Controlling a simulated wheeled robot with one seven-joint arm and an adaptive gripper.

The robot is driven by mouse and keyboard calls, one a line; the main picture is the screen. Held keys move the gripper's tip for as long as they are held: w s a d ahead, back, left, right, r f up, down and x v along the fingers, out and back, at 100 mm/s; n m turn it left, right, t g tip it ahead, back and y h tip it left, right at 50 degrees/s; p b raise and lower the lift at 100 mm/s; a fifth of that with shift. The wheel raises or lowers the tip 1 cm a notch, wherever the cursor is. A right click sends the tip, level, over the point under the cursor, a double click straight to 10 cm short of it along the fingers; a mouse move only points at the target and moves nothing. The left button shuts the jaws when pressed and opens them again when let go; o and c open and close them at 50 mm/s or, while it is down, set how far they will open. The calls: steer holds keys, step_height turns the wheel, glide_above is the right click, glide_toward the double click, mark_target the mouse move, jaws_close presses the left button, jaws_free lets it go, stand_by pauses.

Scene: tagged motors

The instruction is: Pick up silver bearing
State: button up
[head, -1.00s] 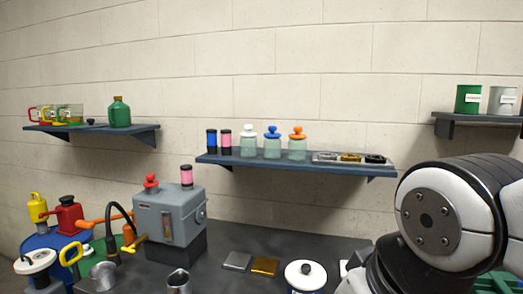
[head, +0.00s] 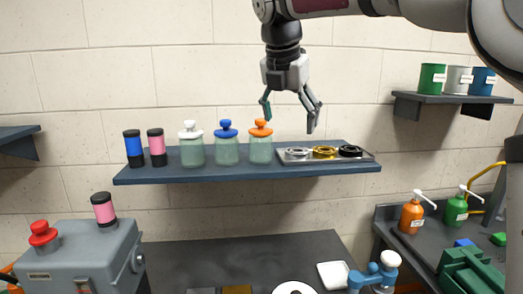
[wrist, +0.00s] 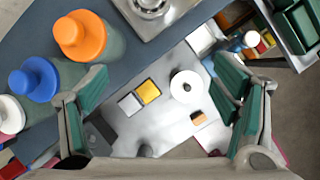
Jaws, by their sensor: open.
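The silver bearing (head: 298,151) lies on a grey tray (head: 317,159) on the wall shelf, to the left of a gold bearing (head: 324,151) and a black bearing (head: 350,150). In the wrist view the silver bearing (wrist: 150,6) is at the top edge, partly cut off, on the tray's near part. My gripper (head: 290,117) is open and empty above the shelf, over the area of the orange-lidded jar and the silver bearing. In the wrist view its teal-padded fingers (wrist: 160,95) are spread wide, with nothing between them but the bench far below.
Jars with orange (head: 261,143), blue (head: 227,143) and white (head: 191,144) lids stand left of the tray on the shelf (head: 240,173). The orange-lidded jar is close to my gripper. The bench below holds several parts.

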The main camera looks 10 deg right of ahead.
steer(key=w+d+r+n, duration=0.2)
steer(key=w+d+n, duration=0.1)
steer(key=w+n, duration=0.15)
steer(key=y+p, duration=0.1)
steer(key=p, duration=0.1)
glide_above(296, 154)
step_height(296, 154, down, 8)
steer(key=shift+f, duration=0.1)
steer(key=shift+p+x, duration=0.35)
steer(key=shift+x, duration=2.25)
